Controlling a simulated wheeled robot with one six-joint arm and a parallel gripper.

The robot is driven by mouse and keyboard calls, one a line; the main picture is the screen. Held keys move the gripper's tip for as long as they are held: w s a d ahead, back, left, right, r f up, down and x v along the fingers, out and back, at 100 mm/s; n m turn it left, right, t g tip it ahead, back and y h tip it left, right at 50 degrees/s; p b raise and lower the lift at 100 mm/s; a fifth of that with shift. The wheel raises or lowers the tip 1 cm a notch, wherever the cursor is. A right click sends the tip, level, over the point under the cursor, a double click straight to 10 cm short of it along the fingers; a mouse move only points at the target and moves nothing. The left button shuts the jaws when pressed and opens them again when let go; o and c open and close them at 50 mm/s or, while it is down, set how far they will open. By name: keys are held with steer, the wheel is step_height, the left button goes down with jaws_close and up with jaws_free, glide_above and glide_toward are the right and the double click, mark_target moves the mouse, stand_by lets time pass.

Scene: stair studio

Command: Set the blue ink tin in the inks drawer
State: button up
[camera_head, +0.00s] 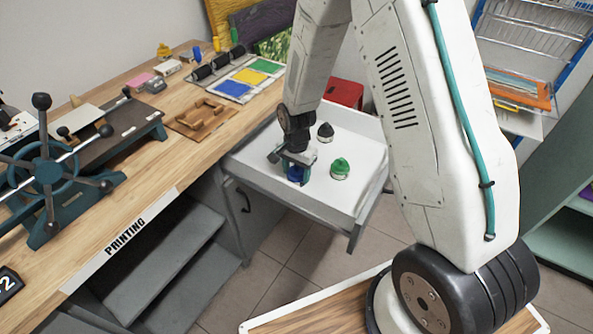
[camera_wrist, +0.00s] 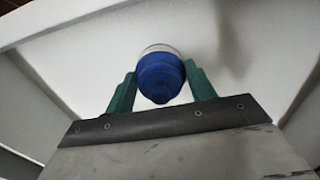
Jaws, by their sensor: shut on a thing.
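The blue ink tin (camera_head: 295,174) is inside the open white inks drawer (camera_head: 318,196), near its left front part. In the wrist view the blue ink tin (camera_wrist: 161,76) sits between the two green fingers of my gripper (camera_wrist: 161,88), with the drawer's white floor (camera_wrist: 245,50) behind it. My gripper (camera_head: 293,163) is shut on the tin and reaches down into the drawer. The gripper hides part of the tin in the head view, and I cannot tell whether its base touches the drawer floor.
A green tin (camera_head: 340,168) and a black tin (camera_head: 325,132) stand in the drawer, to the right of and behind my gripper. A wooden bench (camera_head: 150,160) with a press (camera_head: 48,175) is at the left. A red box (camera_head: 346,93) is behind the drawer. Drawer floor at the right front is bare.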

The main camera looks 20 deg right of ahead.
steer(key=shift+f, duration=0.15)
steer(key=o, duration=1.2)
steer(key=shift+o, duration=0.2)
step_height(320, 180, up, 13)
steer(key=s+d+r+n, duration=0.1)
steer(key=s+r+n, duration=0.2)
steer(key=s+r, duration=0.4)
steer(key=s+d+r+n, duration=0.1)
steer(key=s+r+n, duration=0.1)
steer(key=s+r, duration=0.5)
steer(key=s+r+n, duration=0.3)
steer(key=s+r, duration=0.1)
steer(key=s, duration=0.3)
steer(key=s+d+r+n+t, duration=0.1)
steer(key=s+r, duration=0.3)
steer(key=s, duration=0.4)
steer(key=shift+s+r+n, duration=0.2)
steer(key=shift+r+n, duration=0.15)
steer(key=shift+n, duration=0.55)
